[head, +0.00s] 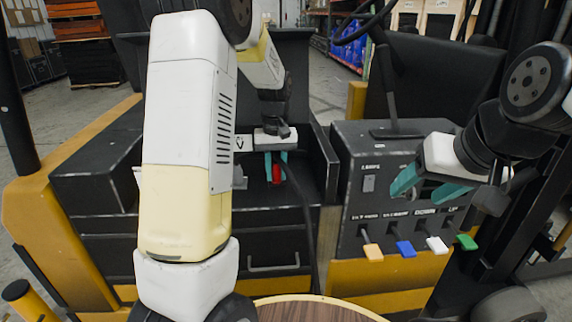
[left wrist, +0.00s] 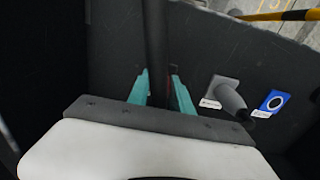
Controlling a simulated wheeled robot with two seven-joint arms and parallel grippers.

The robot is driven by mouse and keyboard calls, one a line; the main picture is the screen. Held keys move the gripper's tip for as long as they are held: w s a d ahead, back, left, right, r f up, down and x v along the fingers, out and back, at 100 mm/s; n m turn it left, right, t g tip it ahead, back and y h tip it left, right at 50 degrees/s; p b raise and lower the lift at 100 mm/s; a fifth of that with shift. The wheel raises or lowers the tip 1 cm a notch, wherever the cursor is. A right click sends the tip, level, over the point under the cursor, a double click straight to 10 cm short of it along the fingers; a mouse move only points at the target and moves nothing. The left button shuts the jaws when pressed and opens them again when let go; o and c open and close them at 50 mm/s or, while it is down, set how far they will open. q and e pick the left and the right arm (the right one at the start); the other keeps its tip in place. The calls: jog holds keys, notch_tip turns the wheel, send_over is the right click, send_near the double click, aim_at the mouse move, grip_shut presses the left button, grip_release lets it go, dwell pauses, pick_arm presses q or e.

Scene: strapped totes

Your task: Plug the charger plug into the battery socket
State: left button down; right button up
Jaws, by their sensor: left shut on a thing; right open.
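My left gripper (head: 276,167) points down over the dark battery compartment, its teal fingers shut on a red piece (head: 277,174) that appears to be the charger plug. A black cable (head: 305,195) runs from near it toward the lower right. In the left wrist view the fingers (left wrist: 162,92) stand either side of a dark upright cable or plug body (left wrist: 155,45); the white and grey hand hides the lower part. My right gripper (head: 428,187) is open and empty in front of the lever console.
The grey console (head: 385,150) carries several coloured lever tips, including a blue one (head: 405,249). A wooden round top (head: 315,308) is at the bottom.

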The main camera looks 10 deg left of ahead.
aim_at(276, 157)
pick_arm(q)
jog(key=c, duration=1.1)
grip_release()
jog(key=shift+o, duration=0.2)
jog(key=shift+r, duration=0.1)
notch_tip(276, 157, up, 7)
jog(key=shift+r, duration=0.3)
jog(key=shift+s+r, duration=0.15)
jog(key=shift+r, duration=0.05)
jog(key=s+d+r+m+t+h, duration=0.1)
jog(key=s+r+m+t, duration=0.1)
jog(key=s, duration=1)
jog(key=s+d+r+m+t+h, duration=0.1)
jog(key=s+r+t, duration=0.3)
jog(key=s, duration=0.7)
jog(key=shift+s+r+m, duration=0.35)
jog(key=shift+s+m, duration=0.05)
